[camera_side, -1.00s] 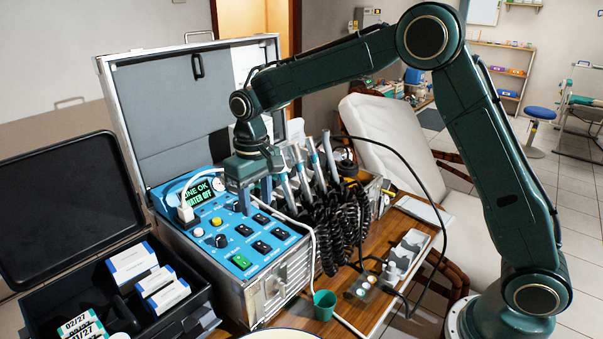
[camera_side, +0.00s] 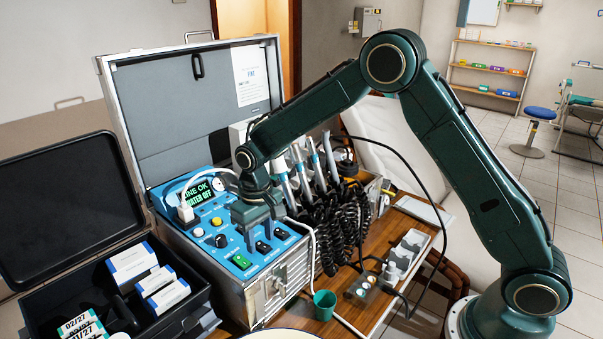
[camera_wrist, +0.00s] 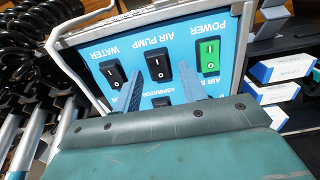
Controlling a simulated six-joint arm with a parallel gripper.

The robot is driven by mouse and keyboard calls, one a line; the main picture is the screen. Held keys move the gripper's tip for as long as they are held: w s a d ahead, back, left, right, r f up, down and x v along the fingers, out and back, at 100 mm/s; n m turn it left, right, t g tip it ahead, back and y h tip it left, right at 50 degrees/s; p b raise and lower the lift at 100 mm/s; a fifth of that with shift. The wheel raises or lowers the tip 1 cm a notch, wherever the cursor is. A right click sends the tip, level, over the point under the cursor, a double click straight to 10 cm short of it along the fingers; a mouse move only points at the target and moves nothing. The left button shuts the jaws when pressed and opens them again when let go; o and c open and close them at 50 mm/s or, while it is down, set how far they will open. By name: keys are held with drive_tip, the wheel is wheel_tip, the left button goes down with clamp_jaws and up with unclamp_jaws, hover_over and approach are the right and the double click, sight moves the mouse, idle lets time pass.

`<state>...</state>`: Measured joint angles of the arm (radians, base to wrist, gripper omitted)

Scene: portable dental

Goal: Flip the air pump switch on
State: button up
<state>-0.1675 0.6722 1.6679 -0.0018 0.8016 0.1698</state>
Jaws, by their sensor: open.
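The air pump switch (camera_wrist: 158,67) is a black rocker in the wrist view, under the label AIR PUMP, between the black water switch (camera_wrist: 113,73) and the lit green power switch (camera_wrist: 208,55). I cannot tell which side of it is pressed. It shows in the side view (camera_side: 263,247) on the blue panel. My gripper (camera_side: 259,242) is open and empty, pointing down over the front of the panel. In the wrist view its fingers (camera_wrist: 162,72) straddle the line to the air pump switch. I cannot tell whether the tips touch the panel.
The panel's display (camera_side: 196,192) reads WATER OFF on its lower line. Handpieces with black coiled hoses (camera_side: 340,220) stand to the right of the panel. A white cable (camera_side: 312,250) runs down the case's right side. An open black case (camera_side: 70,210) lies at left.

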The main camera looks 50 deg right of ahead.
clamp_jaws()
drive_tip(key=shift+s+t, duration=0.2)
drive_tip(key=shift+t, duration=0.5)
drive_tip(key=shift+s+t, duration=0.15)
drive_tip(key=shift+t, duration=0.45)
